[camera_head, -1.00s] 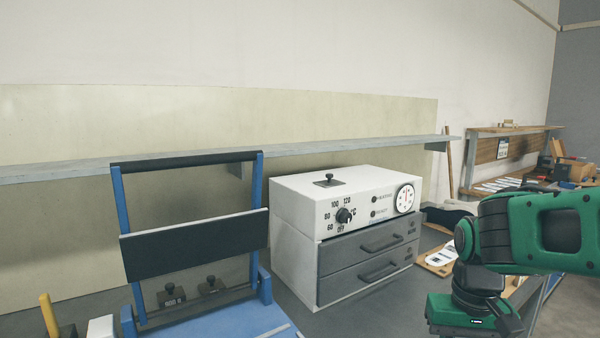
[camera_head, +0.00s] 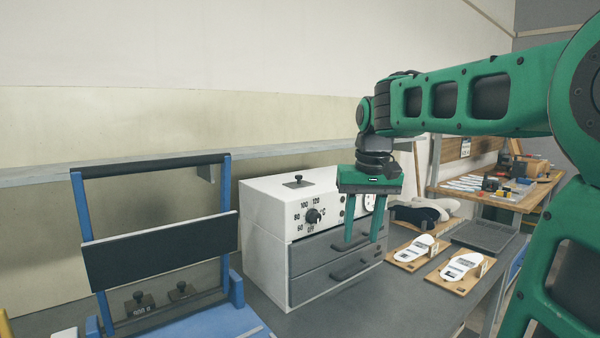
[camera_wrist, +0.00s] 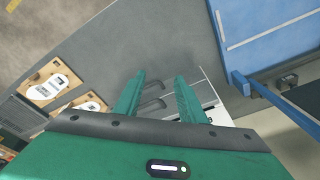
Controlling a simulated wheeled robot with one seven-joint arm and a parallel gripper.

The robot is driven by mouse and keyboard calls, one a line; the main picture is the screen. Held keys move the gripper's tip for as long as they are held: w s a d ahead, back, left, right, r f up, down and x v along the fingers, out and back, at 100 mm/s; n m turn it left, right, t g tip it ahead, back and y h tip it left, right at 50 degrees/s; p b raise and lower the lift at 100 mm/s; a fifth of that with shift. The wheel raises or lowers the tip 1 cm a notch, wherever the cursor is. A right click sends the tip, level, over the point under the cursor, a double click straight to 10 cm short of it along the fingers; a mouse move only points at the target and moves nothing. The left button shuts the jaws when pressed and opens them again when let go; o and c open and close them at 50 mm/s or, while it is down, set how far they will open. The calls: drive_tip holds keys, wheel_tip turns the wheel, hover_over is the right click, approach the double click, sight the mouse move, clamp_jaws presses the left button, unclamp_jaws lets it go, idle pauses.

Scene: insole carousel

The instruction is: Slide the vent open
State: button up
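The vent appears to be the small dark plate with a knob (camera_head: 298,182) on top of the white oven (camera_head: 262,207). The oven has a temperature dial, a gauge partly hidden by my gripper, and two grey drawers below. My gripper (camera_head: 362,242) points down in front of the oven's right side, to the right of the vent and lower than it. Its two green fingers are apart with nothing between them. In the wrist view my gripper (camera_wrist: 158,82) also shows spread fingers, with the grey drawers (camera_wrist: 150,98) behind them. The vent is not clearly seen there.
A blue frame press (camera_head: 160,250) stands left of the oven. Insoles on wooden boards (camera_head: 415,250) and a dark tray (camera_head: 484,236) lie to the right. A shelf (camera_head: 120,165) runs along the wall behind. The grey tabletop before the oven is clear.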

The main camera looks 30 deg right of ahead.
sight(299, 176)
drive_tip(key=w+a+r+n+t, duration=0.3)
drive_tip(key=w+r, duration=1.6)
drive_tip(key=w, duration=0.3)
drive_tip(key=shift+h, duration=0.3)
drive_tip(key=x, duration=1)
drive_tip(key=shift+f, duration=0.45)
clamp_jaws()
